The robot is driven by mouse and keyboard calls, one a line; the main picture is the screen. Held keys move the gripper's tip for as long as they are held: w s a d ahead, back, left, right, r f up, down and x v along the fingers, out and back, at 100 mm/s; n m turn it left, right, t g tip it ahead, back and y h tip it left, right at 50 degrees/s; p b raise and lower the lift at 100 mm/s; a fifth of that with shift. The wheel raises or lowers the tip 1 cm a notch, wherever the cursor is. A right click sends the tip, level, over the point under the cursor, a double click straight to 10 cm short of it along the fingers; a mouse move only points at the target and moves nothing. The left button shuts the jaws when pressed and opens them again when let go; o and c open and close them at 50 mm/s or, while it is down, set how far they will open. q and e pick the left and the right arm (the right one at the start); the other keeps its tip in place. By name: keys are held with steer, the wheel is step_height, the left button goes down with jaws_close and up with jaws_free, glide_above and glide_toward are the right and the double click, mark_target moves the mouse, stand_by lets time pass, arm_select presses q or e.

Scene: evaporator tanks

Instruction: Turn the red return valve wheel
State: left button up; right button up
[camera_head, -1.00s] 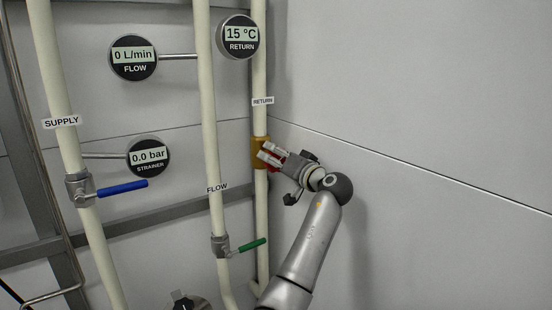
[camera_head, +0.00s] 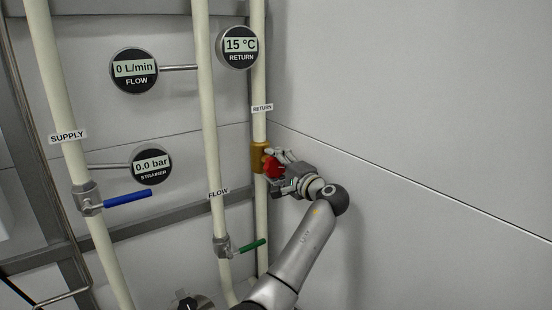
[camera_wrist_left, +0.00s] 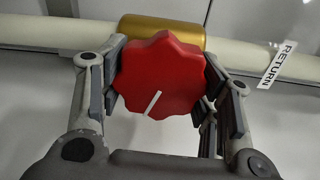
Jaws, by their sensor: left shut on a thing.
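The red return valve wheel (camera_wrist_left: 160,78) has a scalloped rim and a white line on its face. It sits on the brass valve body (camera_wrist_left: 150,28) of the return pipe. In the head view the wheel (camera_head: 272,167) shows beside the brass body (camera_head: 258,157), partly covered by my left gripper (camera_head: 274,166). In the left wrist view my left gripper (camera_wrist_left: 165,88) has one finger on each side of the wheel and is shut on it. The white line slants from lower left to upper right there. My right gripper is not in view.
The green flow lever (camera_head: 252,245) is below left of my gripper. The blue supply lever (camera_head: 128,199) is further left. The return gauge (camera_head: 238,47) reads 15 °C; the flow gauge (camera_head: 134,69) reads 0 L/min. The wall at the right (camera_head: 430,110) is bare.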

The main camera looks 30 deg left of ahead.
arm_select(q)
steer(key=m+p, duration=0.5)
steer(key=m, duration=0.1)
steer(key=shift+m, duration=0.3)
steer(key=shift+s+f+m+p, duration=0.1)
steer(key=shift+m+p, duration=0.65)
steer(key=shift+m, duration=0.15)
steer(key=shift+f+m, duration=0.1)
steer(key=shift+m, duration=0.7)
steer(key=m, duration=0.4)
steer(key=shift+s+a+f+m+p, duration=0.1)
steer(key=shift+m+p, duration=0.2)
steer(key=m, duration=0.4)
steer(key=shift+s+m, duration=0.1)
steer(key=shift+m, duration=0.2)
steer(key=m, duration=0.8)
steer(key=shift+s+m, duration=0.1)
steer(key=shift+m, duration=0.2)
